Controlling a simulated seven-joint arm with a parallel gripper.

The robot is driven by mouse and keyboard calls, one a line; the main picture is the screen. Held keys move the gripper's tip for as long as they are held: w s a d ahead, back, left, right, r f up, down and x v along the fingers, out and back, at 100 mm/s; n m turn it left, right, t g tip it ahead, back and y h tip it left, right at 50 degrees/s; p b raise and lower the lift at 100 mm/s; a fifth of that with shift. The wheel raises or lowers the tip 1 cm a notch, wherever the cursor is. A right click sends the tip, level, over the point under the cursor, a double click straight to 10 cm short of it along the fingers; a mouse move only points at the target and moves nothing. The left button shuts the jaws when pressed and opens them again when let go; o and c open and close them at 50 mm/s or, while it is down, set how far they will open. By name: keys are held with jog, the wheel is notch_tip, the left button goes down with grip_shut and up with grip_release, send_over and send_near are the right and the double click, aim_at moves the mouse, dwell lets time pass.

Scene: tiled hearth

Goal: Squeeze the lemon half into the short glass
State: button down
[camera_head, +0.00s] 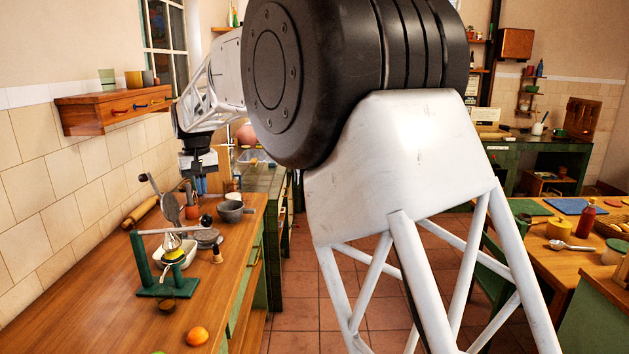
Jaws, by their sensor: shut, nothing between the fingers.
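My gripper (201,186) is small in the view, pointing down above the far part of the left wooden counter (110,315). It is shut and empty, apart from the press. A green stand with a pale lever arm, which looks like a hand press (143,262), stands on the counter nearer the camera. A small yellow piece, perhaps the lemon half (175,256), shows at the press, below a metal cone-like part.
A white dish (187,257) is beside the press. A grey bowl (231,211), utensils in a reddish pot (191,211) and a rolling pin (140,212) stand behind. An orange (197,336) lies at the front. A wall shelf (112,108) hangs at left.

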jog(key=shift+r, duration=0.8)
jog(key=shift+d, duration=0.15)
jog(key=s+d+r+m, duration=0.1)
jog(key=s+d, duration=0.5)
jog(key=d, duration=0.4)
jog(key=s+d+r+m+t, duration=0.1)
jog(key=s+d, duration=0.5)
jog(key=d, duration=0.5)
jog(key=s+d+r+m, duration=0.1)
jog(key=s+d, duration=0.5)
jog(key=d, duration=0.4)
jog(key=s+d+f+m, duration=0.1)
jog(key=s+d+f, duration=0.3)
jog(key=s, duration=0.5)
jog(key=s+d+f+m+t, duration=0.1)
jog(key=s+d+f, duration=0.4)
jog(key=s, duration=0.5)
jog(key=s+d+f+m, duration=0.1)
jog(key=s+d+f, duration=0.3)
jog(key=s+d, duration=0.4)
jog(key=shift+s+d+f+t, duration=0.25)
jog(key=shift+s+t, duration=0.05)
jog(key=shift+s, duration=0.95)
